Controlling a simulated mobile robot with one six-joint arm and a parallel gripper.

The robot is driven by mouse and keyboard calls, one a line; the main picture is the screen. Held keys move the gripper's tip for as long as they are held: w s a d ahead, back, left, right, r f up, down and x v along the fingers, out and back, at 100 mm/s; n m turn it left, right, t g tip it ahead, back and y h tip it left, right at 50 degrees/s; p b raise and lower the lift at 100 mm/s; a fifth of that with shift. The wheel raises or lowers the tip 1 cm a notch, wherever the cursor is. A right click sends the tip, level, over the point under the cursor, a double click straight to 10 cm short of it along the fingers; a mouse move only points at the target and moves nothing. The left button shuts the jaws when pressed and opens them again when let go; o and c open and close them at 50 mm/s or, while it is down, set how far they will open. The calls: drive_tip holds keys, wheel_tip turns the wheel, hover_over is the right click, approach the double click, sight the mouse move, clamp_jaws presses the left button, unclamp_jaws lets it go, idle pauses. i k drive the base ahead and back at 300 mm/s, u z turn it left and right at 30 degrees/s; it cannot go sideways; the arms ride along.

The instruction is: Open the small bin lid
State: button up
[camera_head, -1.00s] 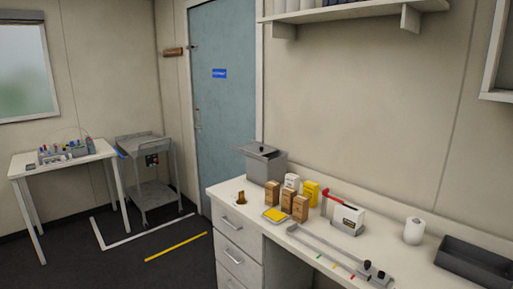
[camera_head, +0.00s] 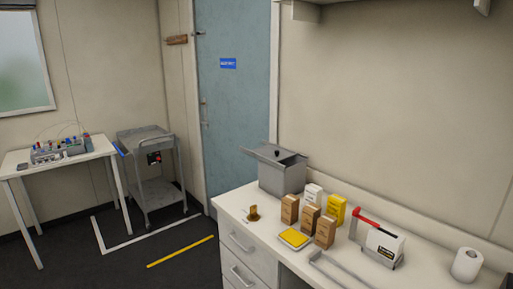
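A small grey bin (camera_head: 280,180) stands at the far left end of the white counter, near the door. Its flat grey lid (camera_head: 262,152) has a small black knob (camera_head: 277,154). The lid overhangs the bin on the left and looks slightly askew; I cannot tell whether it is fully seated. The inside of the bin is hidden. My gripper is not in view.
On the white counter (camera_head: 234,200), several brown boxes (camera_head: 310,217), a yellow box (camera_head: 335,210), a yellow tray (camera_head: 294,239) and a white box with a red-handled tool (camera_head: 384,246) stand in front and right of the bin.

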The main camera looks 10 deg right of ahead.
sight(273, 152)
drive_tip(key=u, duration=0.4)
drive_tip(key=i, duration=0.7)
drive_tip(key=u, duration=1.05)
drive_tip(key=i, duration=0.8)
drive_tip(key=u, duration=0.5)
